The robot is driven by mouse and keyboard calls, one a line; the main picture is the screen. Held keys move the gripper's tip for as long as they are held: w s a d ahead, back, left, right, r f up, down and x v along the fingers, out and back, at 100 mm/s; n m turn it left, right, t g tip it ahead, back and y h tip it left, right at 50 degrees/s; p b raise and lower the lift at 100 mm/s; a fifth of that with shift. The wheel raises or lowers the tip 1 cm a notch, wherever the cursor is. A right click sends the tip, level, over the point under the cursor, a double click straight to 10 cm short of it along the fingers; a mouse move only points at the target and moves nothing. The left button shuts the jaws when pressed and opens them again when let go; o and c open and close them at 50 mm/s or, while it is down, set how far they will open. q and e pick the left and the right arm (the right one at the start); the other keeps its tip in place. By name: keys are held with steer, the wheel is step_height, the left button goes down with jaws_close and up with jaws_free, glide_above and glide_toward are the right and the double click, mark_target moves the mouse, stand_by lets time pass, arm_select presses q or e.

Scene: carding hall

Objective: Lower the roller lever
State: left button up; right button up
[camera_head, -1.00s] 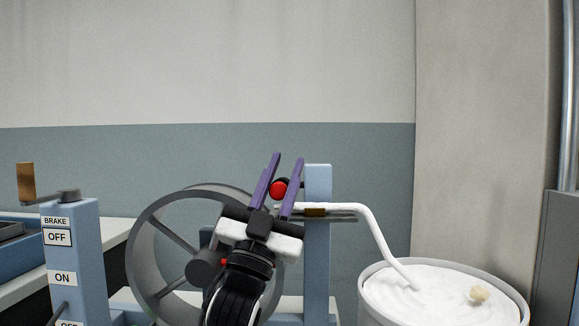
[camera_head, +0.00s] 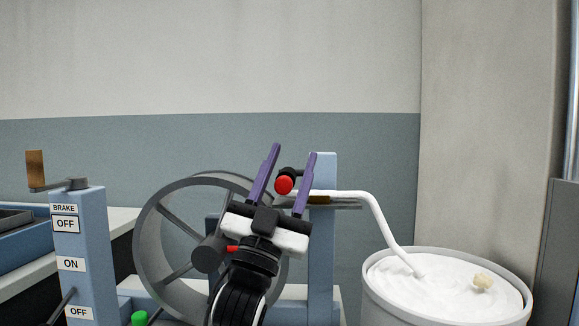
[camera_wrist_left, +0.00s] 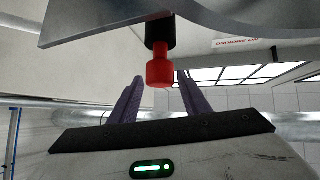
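A red knob on a black stem (camera_head: 284,184), which looks like the roller lever's end, stands in front of the blue post (camera_head: 323,240). My left gripper (camera_head: 294,152) is open, with a purple finger on each side of the knob. In the left wrist view the red knob (camera_wrist_left: 160,72) hangs from a black stem under a grey part. It lies between the fingertips of my left gripper (camera_wrist_left: 159,77), with gaps showing on both sides. No grip on it shows. My right gripper is in neither view.
A large grey wheel (camera_head: 145,235) stands behind my left arm. A white bent pipe (camera_head: 375,215) runs right into a white-filled can (camera_head: 375,305). The brake post (camera_head: 82,240) with a wooden-handled crank (camera_head: 35,170) stands at left. A green knob (camera_head: 139,318) shows low.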

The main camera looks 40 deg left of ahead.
arm_select(q)
steer(key=shift+a, duration=0.1)
steer(key=shift+f, duration=0.25)
steer(key=b+v, duration=0.1)
steer(key=v, duration=0.9)
steer(key=shift+r, duration=0.1)
